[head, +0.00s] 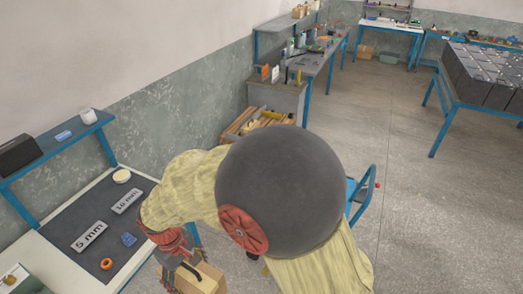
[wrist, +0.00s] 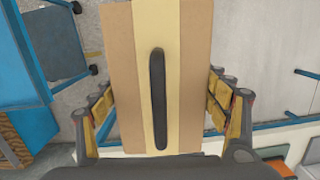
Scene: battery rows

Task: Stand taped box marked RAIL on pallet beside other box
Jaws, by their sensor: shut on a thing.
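A cardboard box (head: 205,280) with a dark handle and a pale tape strip is at the bottom of the head view, partly hidden by my gripper (head: 178,265). In the wrist view the taped box (wrist: 194,60) fills the middle between the yellow-padded fingers of my gripper (wrist: 160,105), which is shut on it. No RAIL mark shows on the visible faces. A wooden pallet-like stand (head: 243,124) is against the wall beyond my arm, with a light-brown item on it. My arm hides part of it, and I cannot tell whether that item is the other box.
A workbench (head: 33,238) with 5 mm and 10 mm plates is at left. A grey cabinet (head: 277,98) stands behind the pallet-like stand. A blue chair-like frame (head: 366,190) is right of my arm. Open concrete floor (head: 430,210) lies at right.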

